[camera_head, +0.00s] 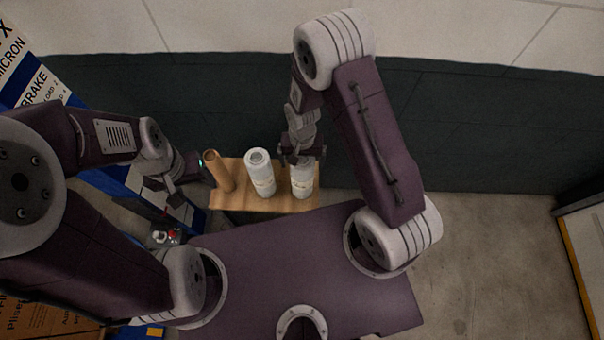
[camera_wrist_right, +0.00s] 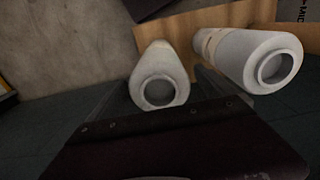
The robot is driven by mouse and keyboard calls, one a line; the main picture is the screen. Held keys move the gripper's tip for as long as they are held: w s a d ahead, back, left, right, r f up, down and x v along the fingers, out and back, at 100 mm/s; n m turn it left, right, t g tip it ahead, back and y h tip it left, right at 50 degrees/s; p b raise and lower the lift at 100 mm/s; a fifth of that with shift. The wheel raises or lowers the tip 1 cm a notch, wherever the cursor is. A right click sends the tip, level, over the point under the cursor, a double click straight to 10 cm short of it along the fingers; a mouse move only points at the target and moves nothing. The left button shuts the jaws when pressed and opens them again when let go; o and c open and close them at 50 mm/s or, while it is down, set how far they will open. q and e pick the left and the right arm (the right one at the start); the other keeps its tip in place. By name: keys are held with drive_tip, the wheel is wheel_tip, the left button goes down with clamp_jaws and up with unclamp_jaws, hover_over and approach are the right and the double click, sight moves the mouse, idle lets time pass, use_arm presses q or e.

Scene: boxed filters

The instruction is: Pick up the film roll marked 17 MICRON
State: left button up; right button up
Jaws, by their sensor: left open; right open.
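Two white film rolls stand on a small wooden shelf (camera_head: 285,204). The middle roll (camera_head: 261,177) has a tan label, too small to read. The right roll (camera_head: 302,188) is partly hidden by my right gripper (camera_head: 302,152), which is open just above its top end. In the right wrist view one roll (camera_wrist_right: 158,78) lies straight ahead of the jaws, its hollow end facing the camera. The other roll (camera_wrist_right: 248,56) is to the right with a tan band. I cannot read 17 MICRON on either roll. My left gripper (camera_head: 177,181) is open and empty, left of the shelf.
A bare brown tube (camera_head: 219,171) leans at the shelf's left end, close to my left gripper.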

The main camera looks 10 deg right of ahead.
drive_tip(key=shift+f, duration=0.2)
drive_tip(key=c, duration=1.1)
clamp_jaws()
drive_tip(key=shift+w+r, duration=0.1)
drive_tip(key=shift+r, duration=0.1)
